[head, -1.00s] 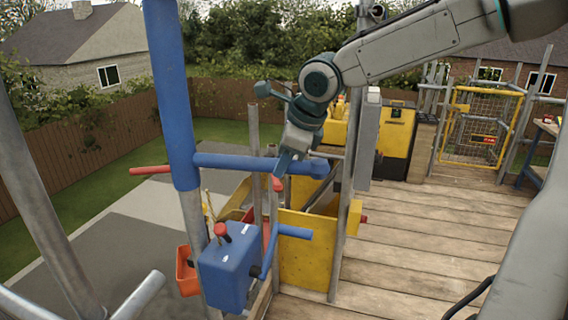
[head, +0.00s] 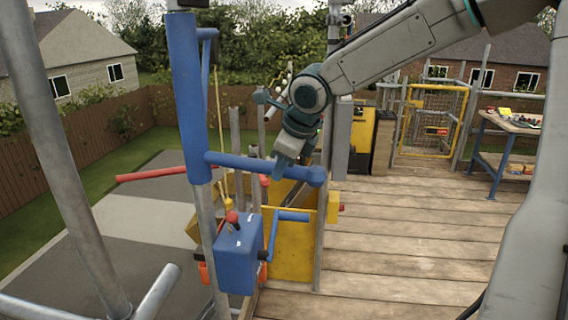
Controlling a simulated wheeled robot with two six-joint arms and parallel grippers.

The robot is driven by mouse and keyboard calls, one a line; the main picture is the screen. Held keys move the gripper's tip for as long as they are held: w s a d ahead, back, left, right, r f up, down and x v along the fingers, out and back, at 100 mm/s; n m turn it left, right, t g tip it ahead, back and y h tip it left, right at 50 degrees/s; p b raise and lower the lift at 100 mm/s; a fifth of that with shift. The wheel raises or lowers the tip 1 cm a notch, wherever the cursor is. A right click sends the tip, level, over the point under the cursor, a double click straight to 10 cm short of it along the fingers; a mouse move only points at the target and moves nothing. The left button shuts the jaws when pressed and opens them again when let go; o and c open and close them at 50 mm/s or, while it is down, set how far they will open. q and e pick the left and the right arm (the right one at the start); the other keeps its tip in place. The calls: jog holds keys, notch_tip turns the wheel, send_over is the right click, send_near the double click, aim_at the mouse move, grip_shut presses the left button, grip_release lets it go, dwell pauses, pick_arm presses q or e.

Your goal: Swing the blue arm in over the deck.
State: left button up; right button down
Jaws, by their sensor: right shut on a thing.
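The blue arm's upright sleeve (head: 187,95) sits on a grey post left of centre. Its blue top strut (head: 207,62) points mostly away from me, so its reach is hard to judge. A yellow line (head: 218,115) hangs below that. A blue bar (head: 238,161) sticks out to the right from the foot of the sleeve. My right gripper (head: 284,168) is shut on this bar near its outer end. The fingertips partly cover the bar. The plank deck (head: 420,235) lies to the right. My left gripper is not in view.
A blue winch box (head: 238,255) with a crank is on the post below the bar. Yellow panels (head: 290,243) stand at the deck's left edge. A red bar (head: 150,174) reaches left. A yellow mesh gate (head: 432,125) and a workbench (head: 505,130) stand far back. The deck's middle is clear.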

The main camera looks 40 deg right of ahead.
jog(key=shift+s+a, duration=0.1)
jog(key=shift+a, duration=0.05)
dwell(0.3)
jog(key=c, duration=1.1)
grip_release()
jog(key=shift+s+r, duration=0.2)
jog(key=shift+r, duration=0.4)
jog(key=v, duration=0.9)
jog(key=shift+s+r, duration=0.15)
jog(key=shift+s, duration=0.05)
